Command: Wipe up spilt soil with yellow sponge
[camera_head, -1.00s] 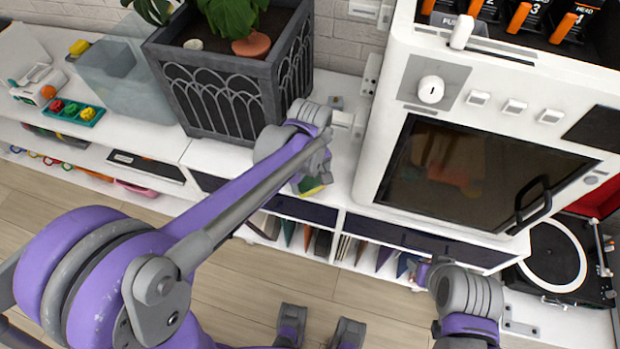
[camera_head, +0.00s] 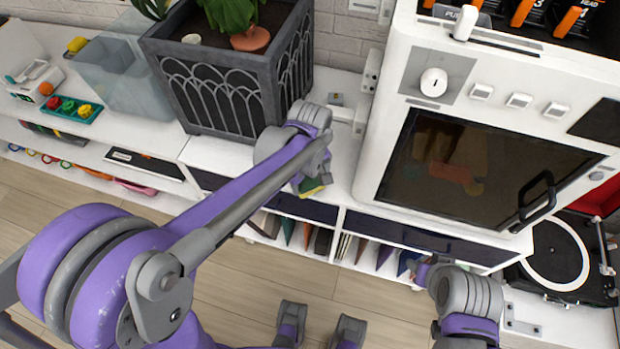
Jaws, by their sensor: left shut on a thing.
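My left gripper (camera_head: 312,178) is over the white cabinet top, between the dark planter and the white machine. It is shut on the yellow sponge (camera_head: 312,188). Only a small yellow and green part of the sponge shows below the fingers; my arm hides the rest. I cannot tell whether the sponge touches the surface. I make out no spilt soil on the bare cabinet top; any under my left arm is hidden. My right gripper (camera_head: 424,270) is low in front of the cabinet, partly hidden by its own wrist, and its jaws are unclear.
The dark planter (camera_head: 215,85) stands left of my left gripper. The white machine (camera_head: 385,120) with a dark door stands close on the right. A clear bin (camera_head: 118,75), a teal tray (camera_head: 80,112) and a record player (camera_head: 560,255) are further out. A narrow white strip (camera_head: 345,165) is free.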

